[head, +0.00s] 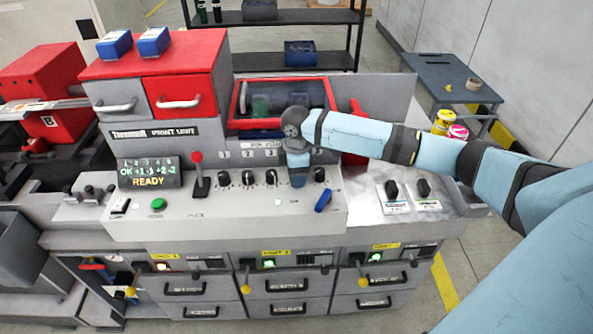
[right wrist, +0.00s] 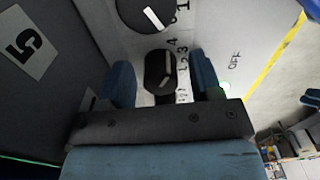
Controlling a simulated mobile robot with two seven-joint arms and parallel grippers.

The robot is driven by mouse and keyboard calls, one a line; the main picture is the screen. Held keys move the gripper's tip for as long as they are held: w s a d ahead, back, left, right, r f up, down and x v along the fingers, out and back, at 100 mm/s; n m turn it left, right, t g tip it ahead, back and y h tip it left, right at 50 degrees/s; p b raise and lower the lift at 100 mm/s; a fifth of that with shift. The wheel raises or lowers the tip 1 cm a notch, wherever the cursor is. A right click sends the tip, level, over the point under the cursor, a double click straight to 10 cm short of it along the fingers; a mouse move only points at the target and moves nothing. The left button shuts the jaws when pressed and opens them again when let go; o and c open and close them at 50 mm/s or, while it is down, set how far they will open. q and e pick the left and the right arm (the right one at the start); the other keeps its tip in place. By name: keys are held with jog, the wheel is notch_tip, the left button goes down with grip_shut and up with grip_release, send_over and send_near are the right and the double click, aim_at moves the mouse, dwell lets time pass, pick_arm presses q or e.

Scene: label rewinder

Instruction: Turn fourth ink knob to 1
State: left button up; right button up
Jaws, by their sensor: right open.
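The control panel (head: 240,215) of the print unit carries a row of black knobs under small number plates. Three knobs show left of my right gripper (head: 297,181), and one knob (head: 319,175) shows to its right. The gripper hides the knob spot between them, fourth in the row. In the right wrist view, my right gripper (right wrist: 163,80) is open, with one blue finger on each side of a black knob (right wrist: 158,72). Its pale pointer line shows, with printed digits beside it. Contact with the fingers cannot be told. My left gripper is not in view.
Another black knob (right wrist: 145,12) is close by in the wrist view. A blue lever switch (head: 323,200) is just below right of the gripper. A red lever (head: 198,170), a green button (head: 158,204) and a lit display (head: 149,172) reading READY are further left.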

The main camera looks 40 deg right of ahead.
jog(key=c, duration=0.9)
jog(key=shift+m, duration=0.3)
jog(key=m, duration=0.3)
jog(key=shift+a+m, duration=0.1)
jog(key=shift+m, duration=0.3)
jog(key=m, duration=0.4)
jog(key=shift+m, duration=0.3)
jog(key=m, duration=0.4)
jog(key=shift+a, duration=0.1)
jog(key=m, duration=0.4)
jog(key=shift+r+m, duration=0.1)
jog(key=shift+m, duration=0.2)
